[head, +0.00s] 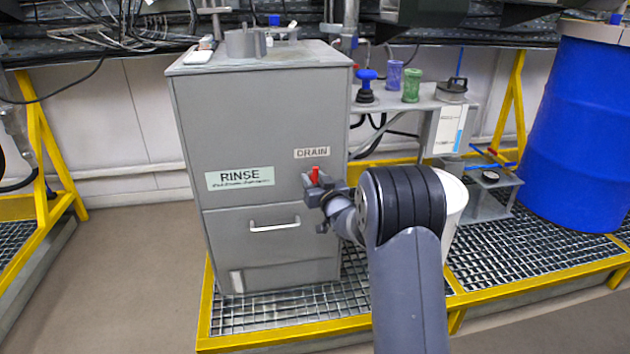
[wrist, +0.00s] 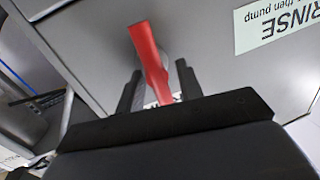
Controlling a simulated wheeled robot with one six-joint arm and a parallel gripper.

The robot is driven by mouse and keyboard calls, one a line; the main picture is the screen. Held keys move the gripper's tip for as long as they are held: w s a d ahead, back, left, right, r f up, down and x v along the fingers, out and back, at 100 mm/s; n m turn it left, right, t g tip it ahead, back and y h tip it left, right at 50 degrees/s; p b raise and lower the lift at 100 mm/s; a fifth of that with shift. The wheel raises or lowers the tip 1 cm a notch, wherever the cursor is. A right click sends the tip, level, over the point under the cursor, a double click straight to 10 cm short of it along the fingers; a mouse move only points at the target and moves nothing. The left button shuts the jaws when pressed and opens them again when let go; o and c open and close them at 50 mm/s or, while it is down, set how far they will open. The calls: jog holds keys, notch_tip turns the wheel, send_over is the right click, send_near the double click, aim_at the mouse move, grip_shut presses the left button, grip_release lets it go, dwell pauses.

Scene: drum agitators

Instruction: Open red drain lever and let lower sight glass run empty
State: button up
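The red drain lever (head: 315,175) sticks out from the front of the grey RINSE cabinet (head: 270,120), under the DRAIN label (head: 312,153). In the wrist view the lever (wrist: 150,60) runs down between the two dark fingers of my gripper (wrist: 158,85). The fingers stand apart, with a gap between the lever and the right finger. In the head view my gripper (head: 314,188) is at the lever, partly hidden by my wrist.
A white bucket (head: 452,205) stands behind my arm on the grating. A grey shelf (head: 425,98) to the right holds a blue-topped plunger and blue and green cups. A blue drum (head: 580,120) stands far right. Yellow rails edge the grating; floor at left is clear.

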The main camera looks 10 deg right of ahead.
grip_shut()
dwell(0.3)
jog(key=shift+m, duration=0.3)
jog(key=m, duration=0.1)
jog(key=m+b, duration=0.1)
jog(key=m, duration=0.1)
jog(key=shift+d+f+m+t, duration=0.2)
jog(key=shift+m+t, duration=0.1)
jog(key=shift+t, duration=0.1)
jog(key=m+b, duration=0.1)
jog(key=m, duration=0.1)
jog(key=m+t+b, duration=0.1)
jog(key=m, duration=0.2)
jog(key=shift+d+f+h, duration=0.1)
jog(key=shift+d+h, duration=0.1)
jog(key=shift+h, duration=0.1)
jog(key=shift+d+f+m+t+h+b, duration=0.15)
jog(key=shift+m+h+b, duration=0.45)
jog(key=shift+m, duration=1.1)
jog(key=shift+a+f+m+t+h+b, duration=0.1)
jog(key=shift+m+h+b, duration=0.1)
jog(key=shift+m+b, duration=1.1)
jog(key=shift+d+f+m+t+h+b, duration=0.15)
jog(key=shift+m+h+b, duration=0.25)
jog(key=shift+m, duration=1.7)
jog(key=shift+r, duration=0.1)
